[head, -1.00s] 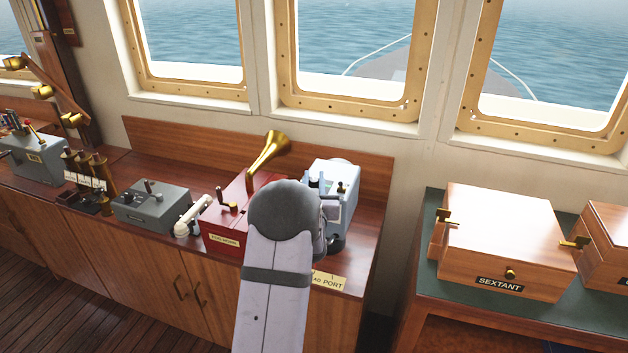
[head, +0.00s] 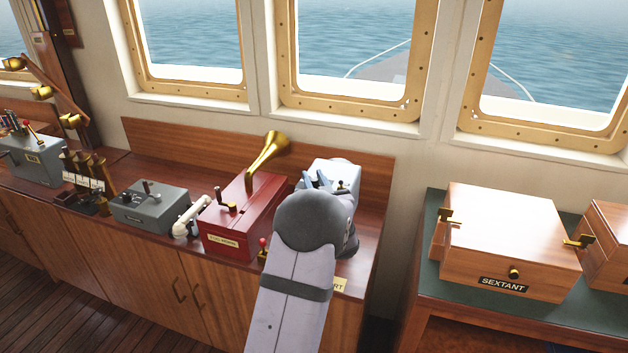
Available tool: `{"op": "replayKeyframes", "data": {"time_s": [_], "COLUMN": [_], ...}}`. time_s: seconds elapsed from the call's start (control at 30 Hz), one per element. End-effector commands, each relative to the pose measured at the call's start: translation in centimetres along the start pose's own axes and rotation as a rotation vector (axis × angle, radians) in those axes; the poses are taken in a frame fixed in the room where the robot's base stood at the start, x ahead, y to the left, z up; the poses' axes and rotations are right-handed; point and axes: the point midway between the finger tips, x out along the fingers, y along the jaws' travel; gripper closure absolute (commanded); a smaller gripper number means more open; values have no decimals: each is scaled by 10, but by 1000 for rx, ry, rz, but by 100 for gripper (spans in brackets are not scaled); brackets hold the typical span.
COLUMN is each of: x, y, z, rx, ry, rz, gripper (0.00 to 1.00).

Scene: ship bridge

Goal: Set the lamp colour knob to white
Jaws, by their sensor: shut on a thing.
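The lamp box (head: 338,167), a pale grey-blue unit with small controls on its top, stands at the right end of the wooden counter. My gripper (head: 321,181) is over the top of this box, its bluish fingers shut on a small control there, which I take to be the lamp colour knob. The knob itself is hidden by the fingers and my wrist, so its setting and markings cannot be read. A small dark control (head: 342,186) shows just right of the fingers. My wrist and forearm cover the front of the box.
A red box (head: 240,220) with a brass horn (head: 268,155) stands close left of my wrist. A red-tipped lever (head: 263,243) is beside my forearm. A white handset (head: 190,215) and grey box (head: 150,207) are further left. The sextant case (head: 505,240) is on the right.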

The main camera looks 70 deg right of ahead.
Motion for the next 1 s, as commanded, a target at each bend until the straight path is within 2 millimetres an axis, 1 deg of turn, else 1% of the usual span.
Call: {"op": "replayKeyframes", "data": {"time_s": [0.1, 0.13, 0.17, 0.2, 0.5, 0.63, 0.77, 1.0], "x": [0, 0, 0, 0, 0, -5, -17, -49], "y": [0, 0, 0, 0, 0, 0, 1, 1], "z": [-2, -2, -2, -2, 0, 0, 1, 1], "rx": [-2, -2, -1, -1, -1, -1, -1, -1], "ry": [3, 3, 3, 3, 1, 0, 1, 2], "rz": [1, 1, 1, 1, 2, 2, 3, 4], "gripper": [100, 75, 68, 58, 58, 58, 58, 58]}}
